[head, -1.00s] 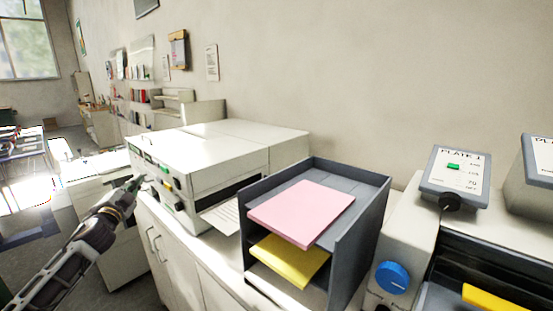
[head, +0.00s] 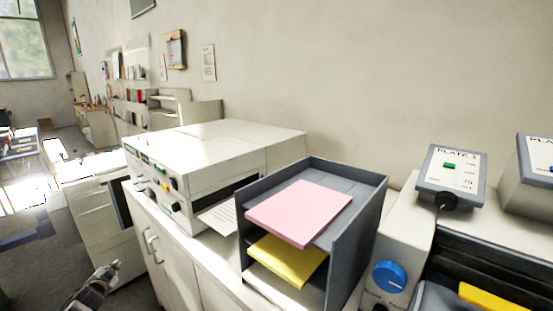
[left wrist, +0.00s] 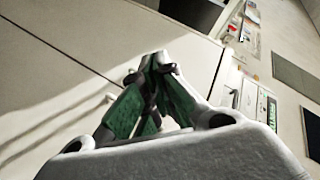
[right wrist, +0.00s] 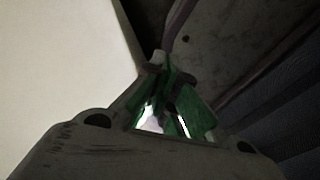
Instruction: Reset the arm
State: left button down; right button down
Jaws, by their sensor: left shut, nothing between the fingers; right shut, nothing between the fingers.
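My left gripper (left wrist: 156,66) shows in the left wrist view, its green-padded fingers brought together at the tips with nothing between them. White cabinet doors fill much of that view behind it. In the head view the end of my left arm is low at the left, in front of the white cabinet (head: 172,255) and apart from it. My right gripper (right wrist: 160,62) shows in the right wrist view, also shut and empty. A pale surface is to its left and dark panels are behind and to its right. My right arm is not visible in the head view.
A white machine (head: 215,150) stands on the cabinet. Right of it a dark grey tray rack (head: 352,240) holds a pink stack (head: 298,212) and a yellow stack (head: 287,260). A device with a blue knob (head: 389,276) is further right. Open floor lies at the lower left.

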pick_arm(q)
jog(key=s+d+f+n+g+h, duration=0.15)
jog(key=s+d+f, duration=0.25)
jog(key=s+f, duration=0.65)
jog(key=s+d+f+g, duration=0.35)
jog(key=s+f, duration=0.35)
jog(key=f, duration=0.7)
jog(key=s+d+f+n+g+h, duration=0.15)
jog(key=s+d+f, duration=0.25)
jog(key=s+f, duration=0.65)
jog(key=s+d+f+g, duration=0.1)
jog(key=s+d+f, duration=0.4)
jog(key=s+d, duration=0.3)
jog(key=s+d+f+g+h, duration=0.1)
jog(key=s+d+f, duration=0.5)
jog(key=s, duration=0.9)
jog(key=s+d+f+g, duration=0.3)
jog(key=s+d+f, duration=0.3)
jog(key=s+d, duration=0.4)
jog(key=shift+s+d+n+h, duration=0.3)
jog(key=shift+s+h, duration=0.1)
jog(key=shift+s, duration=0.55)
